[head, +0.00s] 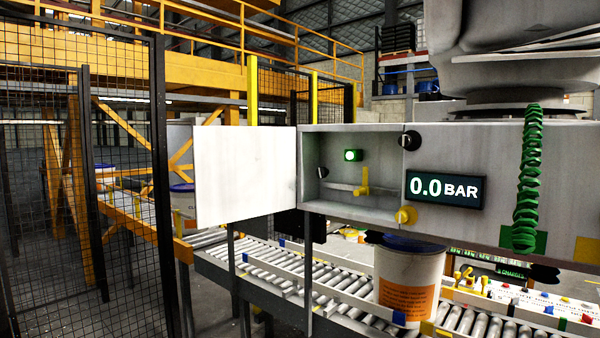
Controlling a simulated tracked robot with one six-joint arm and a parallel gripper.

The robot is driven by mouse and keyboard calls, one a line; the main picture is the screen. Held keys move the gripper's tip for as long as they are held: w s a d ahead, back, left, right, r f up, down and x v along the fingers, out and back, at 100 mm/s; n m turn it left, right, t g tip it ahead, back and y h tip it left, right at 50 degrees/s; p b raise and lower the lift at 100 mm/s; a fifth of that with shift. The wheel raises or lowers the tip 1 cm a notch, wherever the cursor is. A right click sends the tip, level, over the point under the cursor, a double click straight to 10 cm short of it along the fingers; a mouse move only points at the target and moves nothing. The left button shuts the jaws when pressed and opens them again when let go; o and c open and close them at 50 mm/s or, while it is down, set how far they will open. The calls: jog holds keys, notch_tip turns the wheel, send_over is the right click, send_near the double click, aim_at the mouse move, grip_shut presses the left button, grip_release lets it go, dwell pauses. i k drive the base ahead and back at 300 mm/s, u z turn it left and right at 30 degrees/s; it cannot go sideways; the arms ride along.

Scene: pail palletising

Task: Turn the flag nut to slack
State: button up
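An open grey cabinet (312,205) is in the middle of the head view, with its white door (245,176) swung out to the left. Inside it, a yellow piece with an upright tab (363,183) sits on a thin horizontal rod. It looks like a flag nut, but I cannot tell which setting it is at. A green lamp (353,155) glows above and to the left of it. A yellow knob (405,216) and a black knob (410,140) are at the cabinet's right edge. A display (445,189) reads 0.0 BAR. My gripper is not in view.
A roller conveyor (335,296) runs below the cabinet, carrying a white pail (408,280) with a blue lid and orange label. A green coiled hose (528,180) hangs at right. Black mesh fencing (130,180) stands at left. More yellow handles (465,275) show low at right.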

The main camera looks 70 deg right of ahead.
aim_at(321, 171)
jog(key=u, duration=0.1)
jog(key=k, duration=1.4)
jog(key=z, duration=0.4)
jog(key=i, duration=1)
jog(key=z, duration=0.05)
